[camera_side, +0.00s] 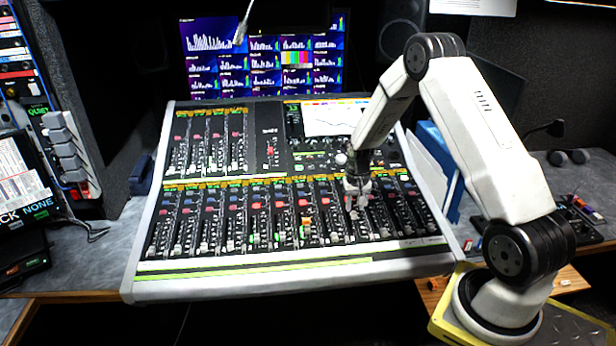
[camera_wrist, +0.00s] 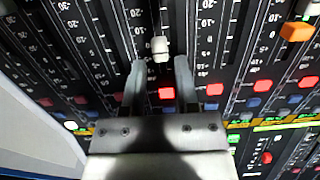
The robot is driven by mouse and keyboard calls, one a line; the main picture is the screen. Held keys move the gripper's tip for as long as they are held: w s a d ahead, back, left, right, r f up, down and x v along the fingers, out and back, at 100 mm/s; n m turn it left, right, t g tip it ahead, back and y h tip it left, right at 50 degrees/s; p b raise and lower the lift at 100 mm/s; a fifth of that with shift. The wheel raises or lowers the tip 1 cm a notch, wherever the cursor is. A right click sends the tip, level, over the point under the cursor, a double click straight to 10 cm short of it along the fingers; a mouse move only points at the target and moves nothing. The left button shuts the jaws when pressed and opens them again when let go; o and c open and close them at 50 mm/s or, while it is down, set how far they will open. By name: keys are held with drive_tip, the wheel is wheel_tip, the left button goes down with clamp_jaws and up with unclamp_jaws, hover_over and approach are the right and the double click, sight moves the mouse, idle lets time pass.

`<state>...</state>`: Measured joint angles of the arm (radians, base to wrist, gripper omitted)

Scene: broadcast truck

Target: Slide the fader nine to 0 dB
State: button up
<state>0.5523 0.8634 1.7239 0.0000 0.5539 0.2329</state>
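The mixing console (camera_side: 300,262) fills the middle of the side view, with a long lower row of faders. My gripper (camera_side: 357,203) points down over the right-of-centre part of that row, around the ninth strip from the left. In the wrist view my gripper (camera_wrist: 160,65) has its two fingers apart. A pale fader cap (camera_wrist: 160,48) sits in its slot just past the fingertips, centred between them, with a gap on both sides. Printed dB scales run beside the slots. No channel number is readable, and I cannot tell the cap's exact scale mark.
Neighbouring slots lie close on both sides. An orange cap (camera_wrist: 297,30) is at the upper right in the wrist view. Red buttons (camera_wrist: 167,93) lie beside the fingers. Monitors (camera_side: 265,60) stand behind the console, and a blue binder (camera_side: 437,150) is at its right.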

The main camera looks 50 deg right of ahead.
sight(354, 214)
drive_tip(key=shift+r, duration=2.65)
drive_tip(key=shift+a+r, duration=0.1)
drive_tip(key=shift+a, duration=0.15)
drive_tip(key=s+a+r+n+t, duration=0.1)
drive_tip(key=s+a+r+n, duration=0.2)
drive_tip(key=a, duration=0.5)
drive_tip(key=s+a+r+n, duration=0.3)
drive_tip(key=s+a, duration=0.1)
drive_tip(key=a, duration=0.4)
drive_tip(key=s+a+r+n+t, duration=0.1)
drive_tip(key=s+a+r+n, duration=0.1)
drive_tip(key=a, duration=0.6)
drive_tip(key=shift+s+r+n+t, duration=0.3)
drive_tip(key=shift+s+r+n, duration=0.15)
drive_tip(key=shift+s, duration=0.75)
